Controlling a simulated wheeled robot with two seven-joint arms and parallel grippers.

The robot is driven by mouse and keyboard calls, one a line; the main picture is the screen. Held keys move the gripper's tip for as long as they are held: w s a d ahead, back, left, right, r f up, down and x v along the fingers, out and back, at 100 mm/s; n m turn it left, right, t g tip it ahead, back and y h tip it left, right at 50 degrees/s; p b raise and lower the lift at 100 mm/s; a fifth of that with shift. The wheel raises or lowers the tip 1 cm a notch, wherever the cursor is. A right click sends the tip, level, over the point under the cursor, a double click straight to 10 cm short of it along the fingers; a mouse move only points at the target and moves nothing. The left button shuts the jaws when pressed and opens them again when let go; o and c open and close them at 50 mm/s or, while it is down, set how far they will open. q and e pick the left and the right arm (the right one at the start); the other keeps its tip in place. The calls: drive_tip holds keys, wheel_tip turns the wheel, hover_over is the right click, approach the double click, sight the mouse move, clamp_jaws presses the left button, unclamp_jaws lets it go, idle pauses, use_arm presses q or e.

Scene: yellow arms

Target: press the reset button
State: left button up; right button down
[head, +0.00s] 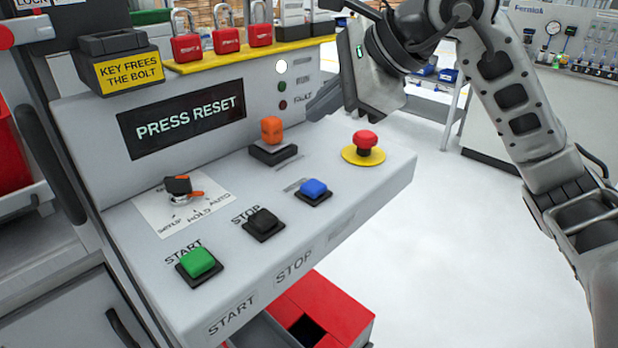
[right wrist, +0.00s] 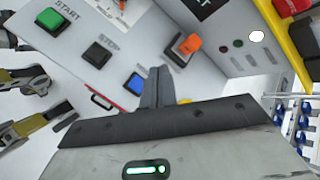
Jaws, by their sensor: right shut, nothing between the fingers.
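The sloped grey control panel (head: 240,220) has a dark display (head: 185,118) reading "PRESS RESET". A blue button (head: 314,189) sits right of the black STOP button (head: 263,223); its label is too faint to read. The green START button (head: 198,262) is at the near left. The blue button also shows in the right wrist view (right wrist: 136,85). My right gripper (head: 322,104) is shut and empty, above the panel's far right part, up and behind the blue button. Its fingers (right wrist: 156,88) show just right of the blue button in the wrist view.
A red mushroom button (head: 366,142) on a yellow disc and an orange-topped black device (head: 271,133) stand on the panel near my right gripper. A selector switch (head: 180,190) is at left. Red padlocks (head: 226,40) line the yellow shelf (head: 290,46). Space right of the panel is open.

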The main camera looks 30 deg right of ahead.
drive_tip(key=b, duration=0.7)
hover_over(321, 187)
wheel_tip(321, 187, down, 8)
drive_tip(key=shift+f, duration=0.45)
use_arm(q)
drive_tip(key=f, duration=0.1)
drive_tip(key=d+f, duration=0.1)
drive_tip(key=shift+w+f+n+t+h+b, duration=0.2)
drive_tip(key=shift+f+n+t+h+b, duration=0.1)
drive_tip(key=shift+f+t+h, duration=0.1)
idle(0.8)
drive_tip(key=shift+f+b, duration=0.45)
use_arm(e)
drive_tip(key=shift+f, duration=0.45)
